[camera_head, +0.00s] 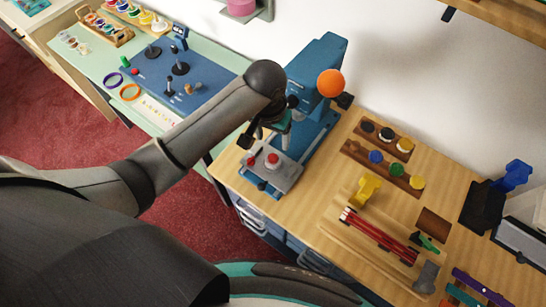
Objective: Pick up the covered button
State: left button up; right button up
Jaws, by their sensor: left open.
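My left gripper (266,132) is open at the front of the blue button press (318,72), which has an orange ball (330,83) on its lever. Below the gripper is a grey plate (276,180) on the press base. Two round red pieces sit on the plate: one on the right (273,160) on a light round seat, and a smaller one on the left (251,161). I cannot tell for sure which is the covered button. The gripper looks to be above the pieces and apart from them. It partly hides the press. My right gripper is not in view.
Two wooden racks (350,150) with coloured round pieces stand right of the press. A yellow object (366,189), red sticks (380,235) and a black-and-blue device (484,205) lie further right. A pale green table (95,62) with a blue mat stands at left.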

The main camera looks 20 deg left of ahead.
pick_arm(q)
send_over(273, 158)
jog(key=f, duration=0.6)
jog(key=shift+s+d+f+b, duration=0.2)
jog(key=shift+s+f+b, duration=0.1)
jog(key=shift+f+b, duration=0.05)
jog(key=shift+w+a+f+b, duration=0.15)
jog(key=shift+f, duration=1.15)
jog(key=shift+w+a+f+b, duration=0.1)
jog(key=shift+w+f+b, duration=0.05)
jog(key=shift+f, duration=1.1)
jog(key=shift+c, duration=0.3)
jog(key=shift+s, duration=0.1)
grip_shut()
